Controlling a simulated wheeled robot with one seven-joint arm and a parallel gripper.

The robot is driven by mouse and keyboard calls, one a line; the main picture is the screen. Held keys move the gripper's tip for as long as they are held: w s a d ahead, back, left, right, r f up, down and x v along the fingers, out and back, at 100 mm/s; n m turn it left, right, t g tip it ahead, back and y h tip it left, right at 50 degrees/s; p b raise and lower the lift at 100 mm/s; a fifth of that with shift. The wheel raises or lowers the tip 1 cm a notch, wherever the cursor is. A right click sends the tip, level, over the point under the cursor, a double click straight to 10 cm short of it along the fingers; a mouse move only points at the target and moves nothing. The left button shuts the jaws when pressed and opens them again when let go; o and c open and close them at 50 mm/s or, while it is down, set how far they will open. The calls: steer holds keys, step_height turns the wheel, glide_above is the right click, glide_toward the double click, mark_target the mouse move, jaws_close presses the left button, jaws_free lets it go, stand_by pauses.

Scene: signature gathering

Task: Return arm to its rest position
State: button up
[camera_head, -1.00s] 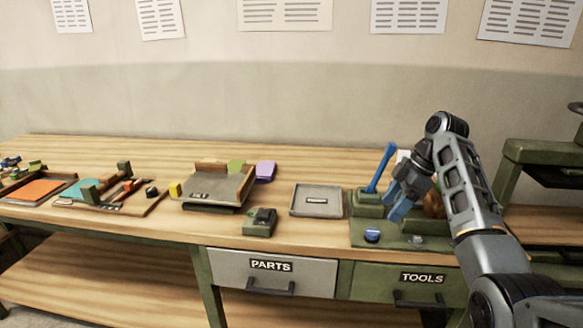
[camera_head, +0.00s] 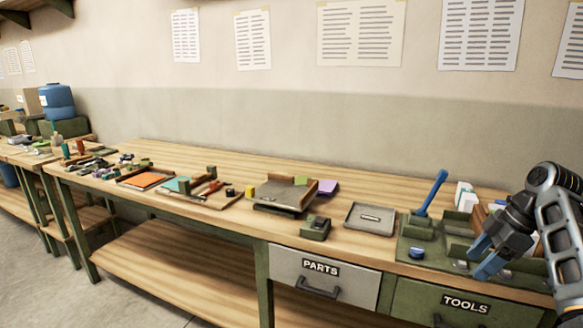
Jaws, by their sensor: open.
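My arm (camera_head: 560,225) reaches in from the right edge of the head view. My gripper (camera_head: 485,262) has dark jaws with blue tips. It is open and looks empty. It is in front of the right part of a green tool tray (camera_head: 415,232) in the picture. Whether it touches the tray cannot be told. My arm hides part of the tray's right side.
A blue-handled tool (camera_head: 433,190) stands up from the green tray. A grey tray (camera_head: 371,218), a small green device (camera_head: 316,227) and an angled stand (camera_head: 280,196) are to the left on the wooden bench (camera_head: 330,170). Drawers (camera_head: 325,280) are below. Floor at lower left is clear.

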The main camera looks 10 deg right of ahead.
steer(key=s+a+f+m+t+h, duration=0.1)
steer(key=s+a+f+m+t, duration=0.15)
steer(key=s+a+f, duration=0.5)
steer(key=s+a+f+m+t+h, duration=0.1)
steer(key=s+a+f+m, duration=0.15)
steer(key=a+f, duration=0.9)
steer(key=s+a+f+m+t+h, duration=0.1)
steer(key=s+a+f+m+t, duration=0.1)
steer(key=s+f, duration=0.4)
steer(key=s+a+r+m+t+h, duration=0.1)
steer(key=s+a+r+m, duration=0.15)
steer(key=s, duration=0.55)
steer(key=s+a+r+m+t+h, duration=0.1)
steer(key=s+a+r+t, duration=0.2)
steer(key=s, duration=0.6)
steer(key=s+a+r+t, duration=0.1)
steer(key=s+r, duration=0.5)
steer(key=r, duration=0.3)
steer(key=s+a+r+t+y, duration=0.1)
steer(key=s+r+t, duration=0.1)
steer(key=s+r, duration=0.4)
step_height(320, 180, up, 4)
steer(key=shift+s+a+f+m, duration=0.15)
steer(key=shift+a+f+m, duration=0.05)
steer(key=shift+m, duration=0.25)
